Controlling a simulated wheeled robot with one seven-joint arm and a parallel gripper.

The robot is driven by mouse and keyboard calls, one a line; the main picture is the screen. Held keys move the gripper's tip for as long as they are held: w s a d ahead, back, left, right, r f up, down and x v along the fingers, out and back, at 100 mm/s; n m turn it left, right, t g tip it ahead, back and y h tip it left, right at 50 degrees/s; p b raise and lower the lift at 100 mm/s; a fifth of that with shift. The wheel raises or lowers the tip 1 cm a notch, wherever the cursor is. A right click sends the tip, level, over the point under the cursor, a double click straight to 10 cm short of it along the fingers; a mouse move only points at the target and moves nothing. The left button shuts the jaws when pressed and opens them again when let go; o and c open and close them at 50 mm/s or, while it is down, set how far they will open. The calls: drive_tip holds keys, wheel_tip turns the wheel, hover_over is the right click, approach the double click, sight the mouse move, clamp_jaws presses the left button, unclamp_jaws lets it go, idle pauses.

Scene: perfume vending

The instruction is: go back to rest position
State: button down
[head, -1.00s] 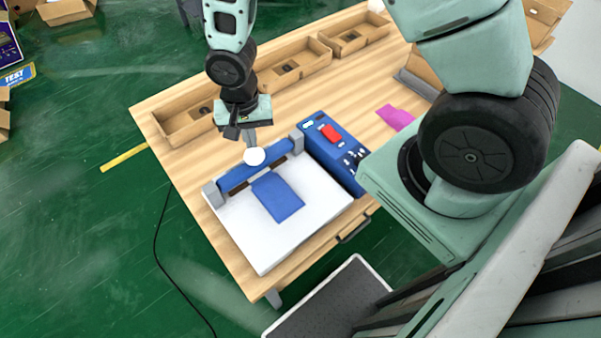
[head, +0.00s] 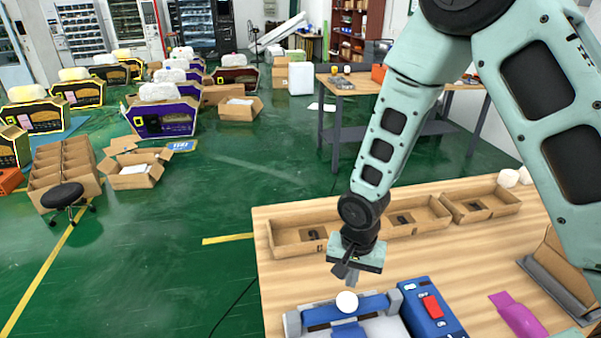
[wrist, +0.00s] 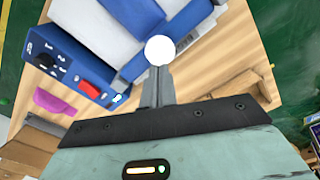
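My gripper (head: 351,282) points down over the back of the press-like machine with a blue bar (head: 352,308) on the wooden table. In the wrist view my gripper (wrist: 158,88) has its two grey fingers close together. A white ball (head: 347,302) shows right at the fingertips, and also in the wrist view (wrist: 158,50). It is wider than the fingers; I cannot tell whether it touches them or belongs to the machine. The machine's blue control box (head: 430,312) with a red switch (head: 432,307) stands at its right.
Open cardboard trays (head: 303,236) line the table's back edge. A magenta piece (head: 517,315) lies at the right, near a grey stand with cardboard (head: 558,270). A black stool (head: 66,196) and boxes stand on the green floor at the left.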

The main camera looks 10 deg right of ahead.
drive_tip(key=shift+a+r, duration=0.2)
drive_tip(key=shift+r, duration=0.05)
drive_tip(key=s+a+r+n+b, duration=0.3)
drive_tip(key=s+r+n+b, duration=0.1)
drive_tip(key=s+n, duration=0.3)
drive_tip(key=s+a+r+n+b, duration=0.3)
drive_tip(key=s+r+n, duration=0.3)
drive_tip(key=s, duration=0.5)
drive_tip(key=shift+r+n+y+b, duration=0.3)
drive_tip(key=shift+r+n+b, duration=0.1)
drive_tip(key=shift+r+b, duration=0.3)
